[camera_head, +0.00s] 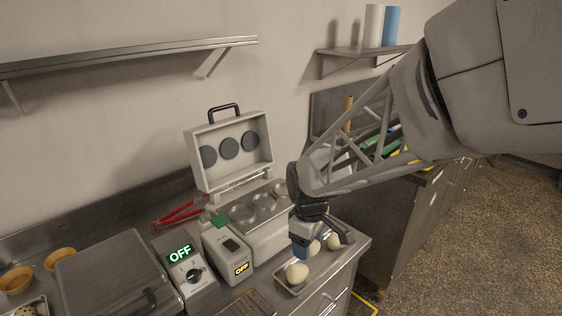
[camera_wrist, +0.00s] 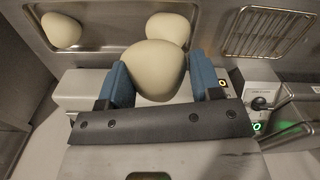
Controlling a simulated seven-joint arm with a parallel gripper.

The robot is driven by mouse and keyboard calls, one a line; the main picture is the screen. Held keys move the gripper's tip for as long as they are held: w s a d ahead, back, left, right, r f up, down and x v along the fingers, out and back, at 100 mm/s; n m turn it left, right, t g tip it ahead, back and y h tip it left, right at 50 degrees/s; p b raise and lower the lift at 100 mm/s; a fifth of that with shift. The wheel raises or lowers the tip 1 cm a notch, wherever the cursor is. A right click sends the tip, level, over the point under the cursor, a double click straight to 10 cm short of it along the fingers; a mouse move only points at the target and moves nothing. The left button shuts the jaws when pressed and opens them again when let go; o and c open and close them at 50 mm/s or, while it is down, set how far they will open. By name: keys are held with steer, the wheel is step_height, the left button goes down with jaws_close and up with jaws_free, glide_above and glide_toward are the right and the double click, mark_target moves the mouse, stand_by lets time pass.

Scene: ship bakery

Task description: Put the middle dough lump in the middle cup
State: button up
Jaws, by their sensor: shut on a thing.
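My gripper (camera_head: 308,246) is shut on a pale dough lump (camera_wrist: 158,70), with one blue finger on each side of it in the wrist view. In the head view this lump (camera_head: 314,248) shows partly behind the fingers, between the two other lumps. One other lump (camera_head: 297,273) lies at the near end of the tray (camera_head: 290,289), and another (camera_head: 334,242) at the far end. The machine left of my gripper stands open, with a row of three round metal cups. The middle cup (camera_head: 262,204) looks empty.
The raised lid (camera_head: 199,179) carries three dark discs. A control box (camera_head: 184,273) and a switch box (camera_head: 228,262), both reading OFF, stand left of the tray. Red tongs (camera_head: 178,215) lie behind them. A wire rack (camera_wrist: 265,32) lies beside the tray.

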steer(key=w+a+r+n, duration=0.3)
steer(key=w+a+r, duration=0.1)
steer(key=w+a, duration=0.2)
steer(key=shift+a+r+n, duration=0.2)
steer(key=shift+r+n, duration=0.1)
steer(key=shift+w, duration=0.15)
glide_above(267, 202)
steer(key=shift+f, duration=0.75)
steer(key=shift+f, duration=0.15)
steer(key=shift+f, duration=1.65)
steer(key=shift+f, duration=0.15)
steer(key=o, duration=0.9)
steer(key=shift+o, duration=0.2)
